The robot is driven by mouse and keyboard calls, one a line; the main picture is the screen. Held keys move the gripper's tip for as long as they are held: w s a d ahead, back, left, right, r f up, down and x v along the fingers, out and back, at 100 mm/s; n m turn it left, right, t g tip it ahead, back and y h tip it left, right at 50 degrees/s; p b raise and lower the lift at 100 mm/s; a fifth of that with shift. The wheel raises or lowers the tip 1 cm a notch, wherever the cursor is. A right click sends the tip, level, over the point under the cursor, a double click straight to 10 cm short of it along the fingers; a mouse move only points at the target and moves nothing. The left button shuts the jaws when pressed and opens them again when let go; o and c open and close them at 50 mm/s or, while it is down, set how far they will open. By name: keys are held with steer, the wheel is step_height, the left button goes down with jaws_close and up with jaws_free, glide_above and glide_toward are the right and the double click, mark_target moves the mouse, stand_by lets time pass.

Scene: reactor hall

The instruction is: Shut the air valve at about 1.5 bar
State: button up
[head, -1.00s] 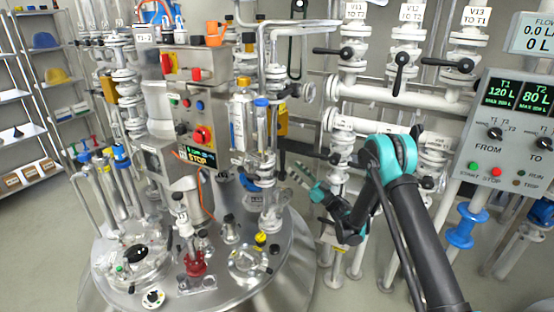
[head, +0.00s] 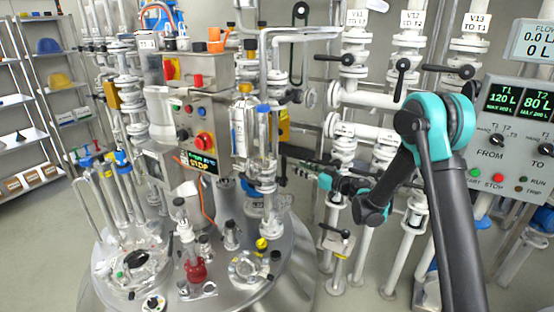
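I cannot tell for sure which fitting is the air valve, and no pressure reading is legible. A small valve with a black lever (head: 334,230) stands on a thin stand right of the steel vessel. A yellow-capped fitting (head: 261,244) sits on the vessel lid. My arm bends down from its teal elbow, and its wrist end (head: 326,181) points left, above the black lever and beside the vessel's pipework. My gripper's fingers are too small and hidden among the pipes to make out, so their opening and any contact are unclear.
The steel vessel lid (head: 222,290) carries glassware, tubes and a control box (head: 196,118). White pipes with black-levered valves (head: 402,68) stand behind my arm. A control panel (head: 510,135) is at the right. Shelves (head: 32,134) stand left, with open floor before them.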

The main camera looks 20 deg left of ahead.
steer(key=x, duration=1.3)
jaws_close()
